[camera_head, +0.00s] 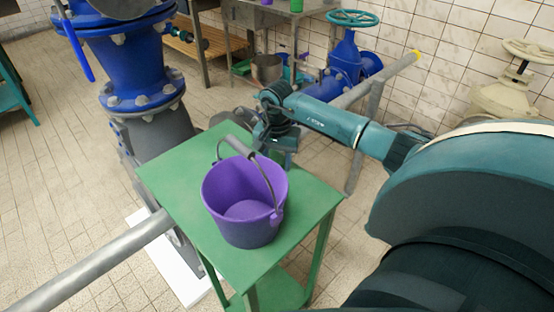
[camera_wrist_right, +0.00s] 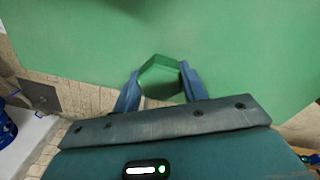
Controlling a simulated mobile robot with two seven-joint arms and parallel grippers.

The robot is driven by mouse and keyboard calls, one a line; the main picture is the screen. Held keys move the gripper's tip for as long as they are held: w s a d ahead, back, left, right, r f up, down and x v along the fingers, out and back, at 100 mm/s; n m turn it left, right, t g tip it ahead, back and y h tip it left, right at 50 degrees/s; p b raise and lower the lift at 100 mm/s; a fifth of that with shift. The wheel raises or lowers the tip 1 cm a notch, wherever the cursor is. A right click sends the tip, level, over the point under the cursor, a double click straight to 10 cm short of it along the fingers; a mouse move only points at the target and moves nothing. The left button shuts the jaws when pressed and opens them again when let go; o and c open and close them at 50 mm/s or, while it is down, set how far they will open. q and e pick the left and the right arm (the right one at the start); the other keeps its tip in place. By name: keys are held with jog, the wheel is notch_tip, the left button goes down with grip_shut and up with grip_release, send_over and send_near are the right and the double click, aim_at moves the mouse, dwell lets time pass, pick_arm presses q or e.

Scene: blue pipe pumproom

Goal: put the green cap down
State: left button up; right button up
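In the right wrist view, the green cap (camera_wrist_right: 161,78) is a six-sided green piece between the two blue fingers of my right gripper (camera_wrist_right: 160,72). The fingers press on its two sides, so the gripper is shut on it. The green tabletop (camera_wrist_right: 240,40) lies behind it; I cannot tell whether the cap touches it. In the head view, my right arm comes from the right, and its gripper (camera_head: 284,150) is over the far right part of the green table (camera_head: 305,195), behind the bucket. The cap is not clear there. My left gripper is not in view.
A purple bucket (camera_head: 243,202) with a raised handle stands on the table, close to my right gripper. A large blue pipe (camera_head: 135,60) rises behind the table's left side. A grey rail (camera_head: 95,265) runs at lower left. The table's right corner is bare.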

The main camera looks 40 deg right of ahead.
aim_at(277, 159)
jog(key=o, duration=0.4)
jog(key=shift+r, duration=0.15)
notch_tip(277, 159, up, 12)
jog(key=shift+b, duration=0.3)
dwell(0.5)
